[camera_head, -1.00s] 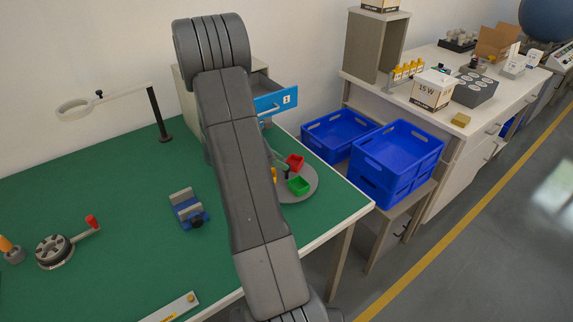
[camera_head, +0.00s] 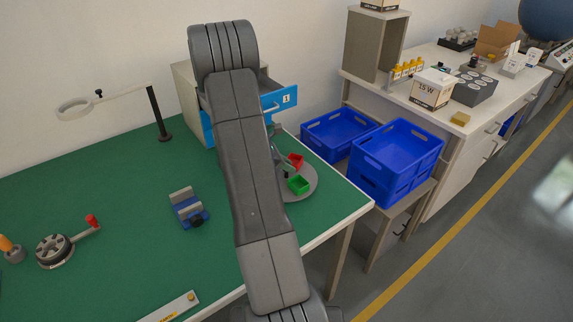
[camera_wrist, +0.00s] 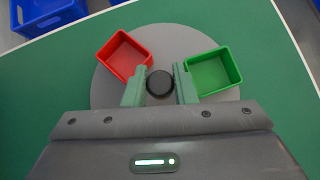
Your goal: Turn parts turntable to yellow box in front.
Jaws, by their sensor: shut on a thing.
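The parts turntable is a round grey disc (camera_head: 306,192) near the green table's right edge; it also shows in the wrist view (camera_wrist: 112,92). A red box (camera_head: 295,160) and a green box (camera_head: 299,185) stand on it. In the wrist view the red box (camera_wrist: 125,54) is at upper left and the green box (camera_wrist: 213,71) at upper right. My gripper (camera_wrist: 160,86) is shut on the black centre knob (camera_wrist: 159,83), one finger on each side. No yellow box shows now; the near part of the disc is hidden under my gripper, and my arm covers its left side in the head view.
A drawer (camera_head: 277,101) with a blue front stands open behind the turntable. Blue crates (camera_head: 397,149) stand on a low stand to the right. A blue clamp-like fixture (camera_head: 190,210), a crank wheel (camera_head: 55,250) and a ring on a stand (camera_head: 158,112) are on the table's left part.

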